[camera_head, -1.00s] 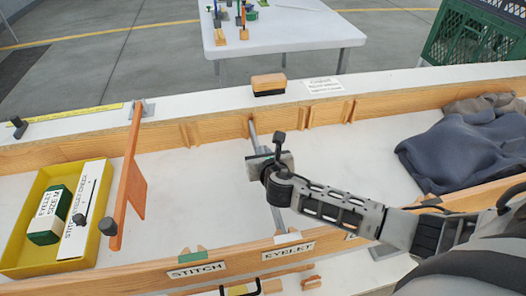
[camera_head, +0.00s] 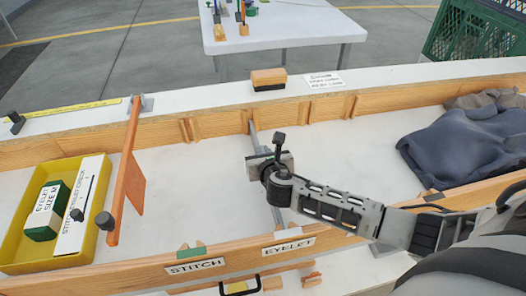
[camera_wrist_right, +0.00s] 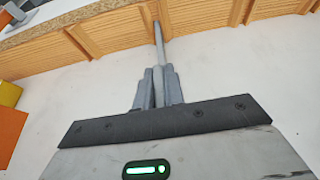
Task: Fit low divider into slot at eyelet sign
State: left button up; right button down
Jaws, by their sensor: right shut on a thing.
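The low divider (camera_head: 276,214) is a thin grey bar lying across the white trough, from the back wooden wall to near the front wall above the EYELET sign (camera_head: 288,247). My right gripper (camera_head: 268,163) is shut on it near its middle. In the right wrist view the divider (camera_wrist_right: 158,45) runs away from my fingers (camera_wrist_right: 158,90) to the back wall, its far end at a wooden slot between raised strips. The near end meets the front wall region, but I cannot tell whether it sits in the slot. My left gripper is not in view.
An orange divider (camera_head: 130,170) spans the trough at left. A yellow tray (camera_head: 15,235) holds a green EYELET box (camera_head: 46,212). A STITCH sign (camera_head: 195,267) is on the front wall. Dark cloth (camera_head: 460,145) lies at right. A brush (camera_head: 268,79) stands on the back ledge.

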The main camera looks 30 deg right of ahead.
jog(key=shift+f, duration=0.3)
jog(key=c, duration=1.4)
grip_release()
jog(key=shift+r+p, duration=2.5)
jog(key=shift+p, duration=0.15)
